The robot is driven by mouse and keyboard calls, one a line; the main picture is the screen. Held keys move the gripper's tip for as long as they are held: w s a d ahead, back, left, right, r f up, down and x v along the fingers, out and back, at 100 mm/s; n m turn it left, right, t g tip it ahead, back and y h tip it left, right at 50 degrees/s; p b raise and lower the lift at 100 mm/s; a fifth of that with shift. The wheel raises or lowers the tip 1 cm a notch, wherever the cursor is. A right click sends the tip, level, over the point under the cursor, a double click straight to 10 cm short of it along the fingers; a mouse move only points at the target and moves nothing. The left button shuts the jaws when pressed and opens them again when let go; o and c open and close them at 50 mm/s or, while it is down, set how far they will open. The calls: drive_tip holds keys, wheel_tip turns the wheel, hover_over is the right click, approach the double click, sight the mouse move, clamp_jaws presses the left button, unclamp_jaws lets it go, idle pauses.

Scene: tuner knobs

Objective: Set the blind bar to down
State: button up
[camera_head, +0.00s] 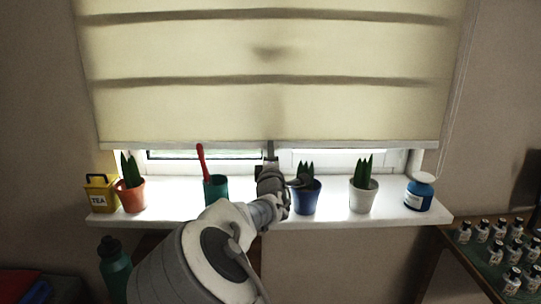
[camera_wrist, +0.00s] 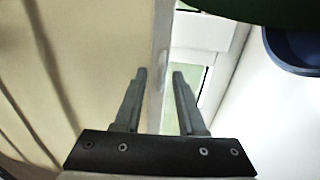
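The cream roman blind (camera_head: 200,110) hangs partly lowered over the window. Its pale bottom bar (camera_head: 350,144) runs level a short way above the sill, leaving a bright strip of window (camera_head: 180,160) below it. My gripper (camera_head: 270,150) is at the middle of the bar, reaching up to it from below. In the wrist view, my gripper (camera_wrist: 159,72) has its two fingers apart, and the bar (camera_wrist: 161,50) runs between them. The left finger lies over the fabric side and the right finger over the window side. I cannot tell whether either finger touches the bar.
The white sill (camera_head: 330,215) holds a tea tin (camera_head: 100,194), an orange pot (camera_head: 130,196), a teal cup (camera_head: 217,188) with a red brush, a blue pot (camera_head: 306,198), a white pot (camera_head: 363,198) and a blue-white jar (camera_head: 419,193). A cord (camera_head: 453,100) hangs at right.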

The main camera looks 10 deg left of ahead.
drive_tip(key=shift+w, duration=0.15)
clamp_jaws()
idle(1.4)
